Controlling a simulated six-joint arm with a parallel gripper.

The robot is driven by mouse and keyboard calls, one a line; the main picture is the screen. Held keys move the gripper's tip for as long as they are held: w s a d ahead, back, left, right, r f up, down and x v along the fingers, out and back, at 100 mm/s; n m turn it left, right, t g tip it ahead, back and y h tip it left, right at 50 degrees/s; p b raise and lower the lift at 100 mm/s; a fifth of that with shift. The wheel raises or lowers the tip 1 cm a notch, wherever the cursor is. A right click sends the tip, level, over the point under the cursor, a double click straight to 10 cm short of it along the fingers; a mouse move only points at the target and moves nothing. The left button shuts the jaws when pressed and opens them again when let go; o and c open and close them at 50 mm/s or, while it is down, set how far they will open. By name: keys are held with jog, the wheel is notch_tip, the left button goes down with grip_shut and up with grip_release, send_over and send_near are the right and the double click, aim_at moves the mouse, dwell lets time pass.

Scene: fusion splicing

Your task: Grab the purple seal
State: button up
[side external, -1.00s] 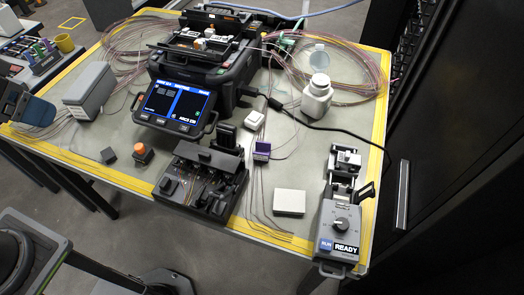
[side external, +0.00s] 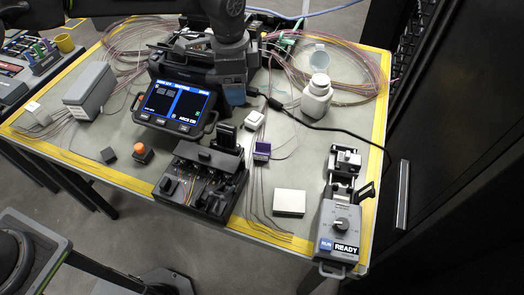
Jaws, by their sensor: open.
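The purple seal (side external: 262,149) is a small purple block with a paler top edge. It stands on the table right of the black fibre holder (side external: 205,175), beside several thin fibres. My gripper (side external: 235,97) points down from the top centre, with blue-grey fingers in front of the splicer's right side. It is open, and I see nothing held in it. It is above and a little left of the purple seal in the picture, apart from it. My arm hides much of the splicer's top.
The splicer (side external: 178,105) with its lit screen is left of my gripper. A white block (side external: 289,202) and a grey READY device (side external: 339,228) are at front right.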

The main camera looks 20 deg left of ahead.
jog(key=d+f+m, duration=0.2)
jog(key=d+f, duration=0.3)
jog(key=f, duration=0.2)
send_over(258, 147)
jog(key=d, duration=0.1)
jog(key=shift+g, duration=0.4)
jog(key=f, duration=0.8)
jog(key=shift+s+f, duration=0.15)
jog(key=shift+s, duration=0.25)
jog(key=shift+s+a+f, duration=0.15)
jog(key=shift+f, duration=1.3)
jog(key=shift+s+a+f, duration=0.1)
jog(key=shift+f, duration=1.35)
jog(key=c, duration=1)
jog(key=shift+r, duration=0.15)
